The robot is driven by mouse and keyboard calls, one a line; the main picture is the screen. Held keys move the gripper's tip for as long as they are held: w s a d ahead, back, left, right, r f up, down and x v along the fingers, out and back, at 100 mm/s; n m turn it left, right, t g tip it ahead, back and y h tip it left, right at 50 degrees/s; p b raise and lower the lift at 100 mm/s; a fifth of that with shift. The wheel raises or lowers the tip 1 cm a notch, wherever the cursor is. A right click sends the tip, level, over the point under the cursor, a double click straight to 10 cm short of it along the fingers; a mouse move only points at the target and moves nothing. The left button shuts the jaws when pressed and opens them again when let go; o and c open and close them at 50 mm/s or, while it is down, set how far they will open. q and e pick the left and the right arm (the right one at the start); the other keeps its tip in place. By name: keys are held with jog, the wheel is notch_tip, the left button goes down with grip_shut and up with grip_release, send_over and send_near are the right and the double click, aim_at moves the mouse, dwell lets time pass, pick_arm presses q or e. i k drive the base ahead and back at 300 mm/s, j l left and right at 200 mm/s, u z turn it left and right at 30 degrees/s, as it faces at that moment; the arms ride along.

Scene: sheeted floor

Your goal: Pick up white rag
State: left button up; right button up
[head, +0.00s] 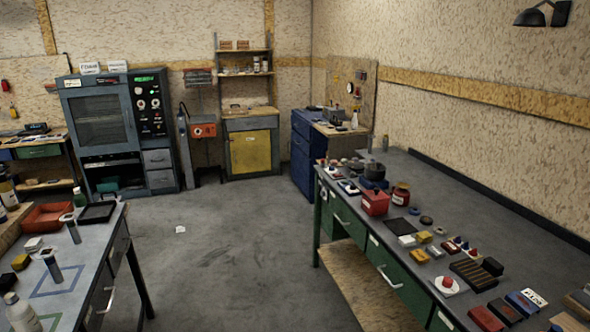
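A small white scrap (181,229) lies on the bare grey floor, left of centre in the head view. It looks like a white rag, but it is too small to make out its folds or texture. It lies in the open, between the two workbenches and apart from both. Neither of my grippers is in view.
A left workbench (92,262) holds a red tray, a dark tray and bottles. A long right bench (372,219) with green drawers carries many small items. A grey machine cabinet (103,128), yellow-door cabinet (250,152) and blue drawer cabinet (301,160) line the back. The middle floor is clear.

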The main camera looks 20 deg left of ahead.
aim_at(34, 245)
jog(key=i+j+u, duration=0.15)
jog(key=i+u, duration=0.35)
jog(key=i, duration=0.2)
jog(key=i+l+u, duration=0.15)
jog(key=i+u, duration=0.3)
jog(key=i, duration=0.2)
jog(key=i+u, duration=0.25)
jog(key=i, duration=0.25)
jog(key=i+u, duration=0.3)
jog(key=i, duration=0.2)
jog(key=i+l+u, duration=0.25)
jog(key=i, duration=0.25)
